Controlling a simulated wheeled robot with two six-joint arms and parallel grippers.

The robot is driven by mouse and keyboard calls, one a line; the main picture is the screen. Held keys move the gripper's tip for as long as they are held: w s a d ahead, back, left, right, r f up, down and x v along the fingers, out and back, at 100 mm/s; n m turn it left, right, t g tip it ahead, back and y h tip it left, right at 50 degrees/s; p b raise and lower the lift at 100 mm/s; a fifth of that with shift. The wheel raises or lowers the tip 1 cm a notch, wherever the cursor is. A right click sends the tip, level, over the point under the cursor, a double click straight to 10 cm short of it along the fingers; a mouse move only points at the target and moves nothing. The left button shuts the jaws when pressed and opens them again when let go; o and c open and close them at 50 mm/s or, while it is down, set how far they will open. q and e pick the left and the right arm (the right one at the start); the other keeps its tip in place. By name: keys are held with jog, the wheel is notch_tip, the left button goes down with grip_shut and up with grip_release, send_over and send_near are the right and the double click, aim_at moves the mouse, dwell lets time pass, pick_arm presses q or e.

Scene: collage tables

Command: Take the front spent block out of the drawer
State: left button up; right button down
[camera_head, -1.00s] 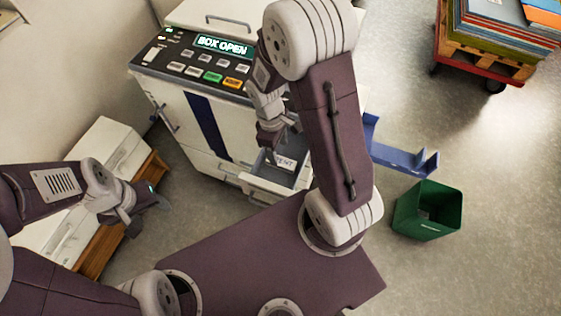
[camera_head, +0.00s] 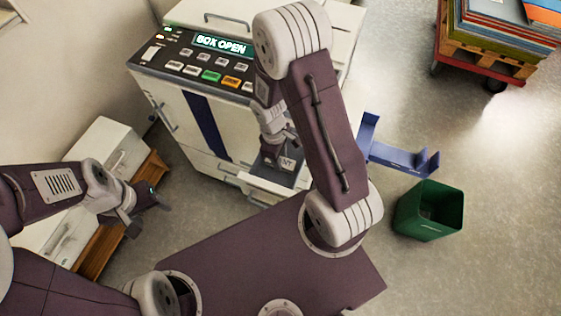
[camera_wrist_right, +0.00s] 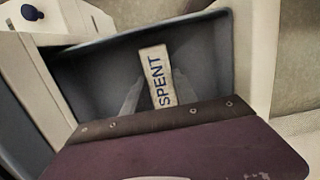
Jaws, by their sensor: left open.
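The drawer (camera_head: 262,190) of the white machine is pulled out. A block with a white label reading SPENT (camera_wrist_right: 157,75) lies in its dark tray; part of the label shows in the head view (camera_head: 288,163). My right gripper (camera_head: 274,160) is down in the drawer at the block. In the right wrist view its two fingers (camera_wrist_right: 157,92) stand one on each side of the block, apart, with narrow gaps showing. The gripper's body hides the block's near end. No second block is visible. My left gripper (camera_head: 148,214) is open and empty, at the left, away from the machine.
The machine's panel (camera_head: 195,60) reads BOX OPEN. A blue bracket-like tray (camera_head: 400,160) is right of the drawer. A green bin (camera_head: 428,212) stands on the floor at right. A loaded cart (camera_head: 490,60) is at upper right. A white box (camera_head: 105,150) is at left.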

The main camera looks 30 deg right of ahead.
aim_at(282, 160)
jog(key=shift+r, duration=0.65)
notch_tip(282, 160, up, 3)
jog(key=shift+w+r+p, duration=0.1)
jog(key=shift+w+p, duration=0.05)
jog(key=shift+p, duration=0.3)
jog(key=s+d+r+b, duration=0.2)
jog(key=s+r+b, duration=0.4)
jog(key=s, duration=0.6)
jog(key=shift+r, duration=0.3)
